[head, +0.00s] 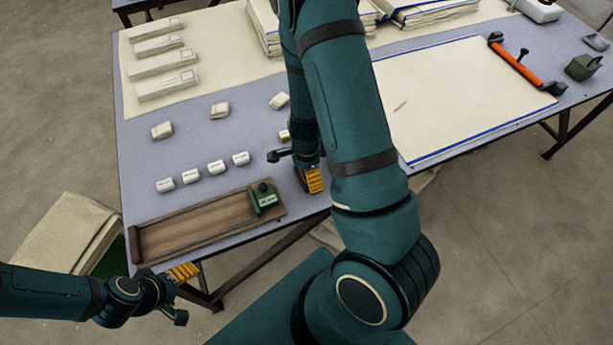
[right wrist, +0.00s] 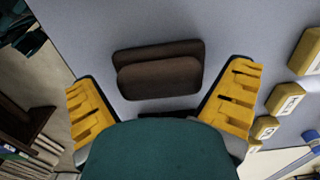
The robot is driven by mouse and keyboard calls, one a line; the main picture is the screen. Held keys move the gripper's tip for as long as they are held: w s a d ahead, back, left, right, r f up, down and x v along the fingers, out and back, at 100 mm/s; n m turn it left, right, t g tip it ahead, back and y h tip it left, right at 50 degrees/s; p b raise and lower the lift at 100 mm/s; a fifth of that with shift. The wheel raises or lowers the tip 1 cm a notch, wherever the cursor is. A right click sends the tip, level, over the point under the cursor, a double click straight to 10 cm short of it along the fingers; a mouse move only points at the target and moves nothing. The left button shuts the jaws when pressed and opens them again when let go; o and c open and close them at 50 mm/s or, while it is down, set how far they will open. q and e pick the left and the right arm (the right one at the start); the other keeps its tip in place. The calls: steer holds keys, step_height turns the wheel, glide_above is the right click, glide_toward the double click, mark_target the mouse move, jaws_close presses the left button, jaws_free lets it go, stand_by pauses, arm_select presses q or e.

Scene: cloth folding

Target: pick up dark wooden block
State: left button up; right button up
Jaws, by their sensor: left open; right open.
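The dark wooden block (right wrist: 158,77) shows in the right wrist view as a dark brown, round-cornered piece with a second brown shape right behind it. I cannot tell whether that is a second piece or part of it. It lies on the grey tabletop between the spread yellow fingers of my right gripper (right wrist: 160,92), with gaps on both sides. In the head view the block is hidden by my right arm, and my right gripper (head: 312,180) is at the table's front edge, open. My left gripper (head: 183,272) is open and empty near the front left corner.
A brown wooden tray (head: 165,245) with a green stamp-like device (head: 263,197) lies at the front left. Several small white labelled blocks (head: 217,167) stand behind it. A large cream sheet (head: 455,95) and an orange-handled tool (head: 518,65) lie at the right.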

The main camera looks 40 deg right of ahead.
steer(key=c, duration=1.1)
step_height(320, 180, up, 9)
steer(key=p, duration=0.4)
steer(key=shift+f, duration=0.1)
steer(key=shift+r+p, duration=0.5)
steer(key=shift+r, duration=0.1)
steer(key=shift+c, duration=0.2)
